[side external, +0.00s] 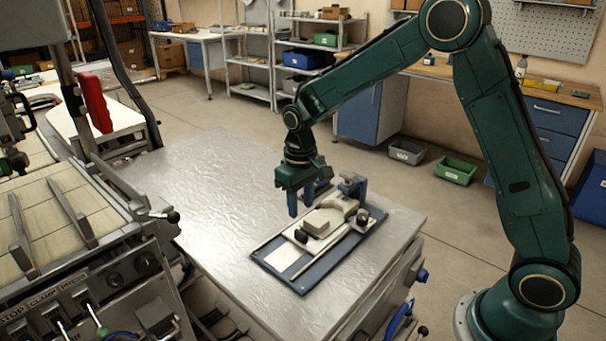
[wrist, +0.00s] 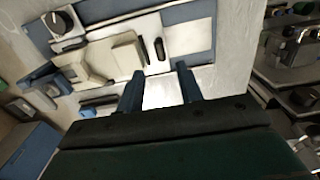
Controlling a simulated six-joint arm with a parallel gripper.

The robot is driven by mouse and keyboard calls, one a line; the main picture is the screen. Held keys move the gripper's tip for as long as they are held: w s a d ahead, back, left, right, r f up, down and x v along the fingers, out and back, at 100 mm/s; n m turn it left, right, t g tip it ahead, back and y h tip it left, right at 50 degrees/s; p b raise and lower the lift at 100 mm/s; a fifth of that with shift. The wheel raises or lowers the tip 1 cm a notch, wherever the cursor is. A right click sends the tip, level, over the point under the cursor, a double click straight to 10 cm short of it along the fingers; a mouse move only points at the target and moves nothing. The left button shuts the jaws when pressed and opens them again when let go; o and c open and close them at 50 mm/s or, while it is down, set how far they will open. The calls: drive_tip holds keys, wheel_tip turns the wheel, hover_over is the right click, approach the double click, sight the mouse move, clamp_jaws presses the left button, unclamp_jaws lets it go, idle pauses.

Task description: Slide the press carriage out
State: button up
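The press fixture (side external: 283,261) is a dark blue base with pale metal plates, lying on the metal table. The beige press carriage (side external: 318,223) sits on it, with a small black handle (side external: 301,236) at its near end. In the wrist view the beige block of the carriage (wrist: 127,54) and the upright black handle (wrist: 159,48) lie just beyond my fingertips.
A round black knob (side external: 363,216) and a blue bracket (side external: 353,186) stand at the fixture's right end. The metal table (side external: 205,185) is clear to the left of the fixture. A machine with levers and a tiled top (side external: 60,225) stands at the far left.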

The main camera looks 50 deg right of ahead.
sight(301, 232)
wheel_tip(301, 232, down, 8)
drive_tip(key=shift+f, duration=0.15)
idle(0.3)
clamp_jaws()
